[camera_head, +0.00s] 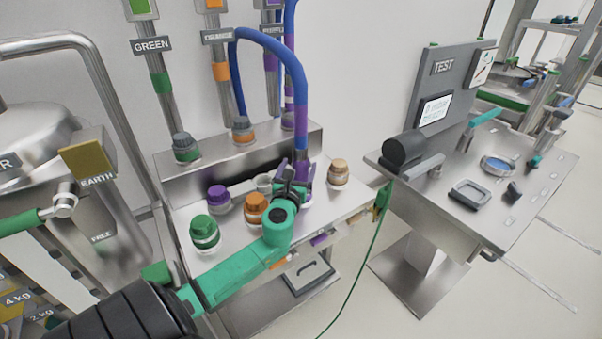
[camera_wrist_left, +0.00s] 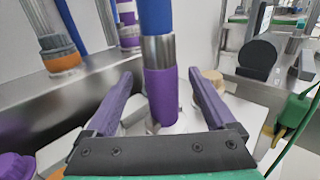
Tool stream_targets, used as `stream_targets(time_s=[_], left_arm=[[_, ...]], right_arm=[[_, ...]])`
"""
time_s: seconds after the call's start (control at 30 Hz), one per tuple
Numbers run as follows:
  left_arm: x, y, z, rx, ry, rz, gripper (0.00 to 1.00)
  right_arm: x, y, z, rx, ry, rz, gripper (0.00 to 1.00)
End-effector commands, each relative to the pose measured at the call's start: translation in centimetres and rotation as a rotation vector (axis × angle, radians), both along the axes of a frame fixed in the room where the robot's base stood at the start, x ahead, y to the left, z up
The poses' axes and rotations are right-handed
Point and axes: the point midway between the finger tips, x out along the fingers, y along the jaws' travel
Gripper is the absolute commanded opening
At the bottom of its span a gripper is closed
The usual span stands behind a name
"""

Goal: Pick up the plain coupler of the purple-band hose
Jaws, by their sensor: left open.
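The purple-band hose is a thick blue hose (camera_head: 293,66) that arches over and hangs down at the rack. In the left wrist view the blue hose (camera_wrist_left: 157,16) ends in a silver collar (camera_wrist_left: 158,49) and a plain purple coupler (camera_wrist_left: 161,94). The coupler hangs upright between the purple fingers of my left gripper (camera_wrist_left: 160,76), with gaps on both sides. In the head view my left gripper (camera_head: 298,172) is open at the hose's lower end and partly hides the coupler. My right gripper is not in view.
Bottles with green (camera_head: 203,227), purple (camera_head: 218,196), orange (camera_head: 256,205) and tan (camera_head: 338,170) caps stand on the shelf around the gripper. Pipes with green (camera_head: 160,84) and orange (camera_head: 221,72) bands stand behind. A test bench (camera_head: 470,185) is at the right.

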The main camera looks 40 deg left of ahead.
Motion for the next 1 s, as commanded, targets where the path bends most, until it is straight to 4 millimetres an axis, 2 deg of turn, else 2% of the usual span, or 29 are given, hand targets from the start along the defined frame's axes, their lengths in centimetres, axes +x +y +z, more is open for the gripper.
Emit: stream_targets(time_s=[0.03,0.13,0.37,0.4,0.47,0.6,0.63,0.87,1.0], left_arm=[[1.0,0.5,0.4,0.0,-0.002,0.001,0.89],[2.4,1.2,0.1,-0.002,-0.002,0.001,0.89],[2.9,1.5,0.0,-0.003,-0.001,-0.001,0.89],[2.9,1.5,0.0,-0.003,-0.001,-0.001,0.82],[2.8,1.5,0.0,-0.003,-0.001,0.0,0.59],[2.8,1.5,0.0,-0.003,-0.001,0.0,0.05],[2.8,1.4,0.0,-0.003,-0.001,0.0,0.0],[2.8,1.5,0.2,-0.002,-0.003,0.0,0.0],[2.8,1.5,0.9,0.001,-0.005,0.0,0.0]], right_arm=[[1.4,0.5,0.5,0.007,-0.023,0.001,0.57],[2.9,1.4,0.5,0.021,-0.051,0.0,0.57],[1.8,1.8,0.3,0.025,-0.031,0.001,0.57],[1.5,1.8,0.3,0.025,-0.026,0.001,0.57],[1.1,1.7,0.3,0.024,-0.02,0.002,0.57],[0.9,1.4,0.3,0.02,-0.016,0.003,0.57],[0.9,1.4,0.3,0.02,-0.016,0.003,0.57],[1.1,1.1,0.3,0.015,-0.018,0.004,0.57],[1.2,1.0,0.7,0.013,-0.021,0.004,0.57]])
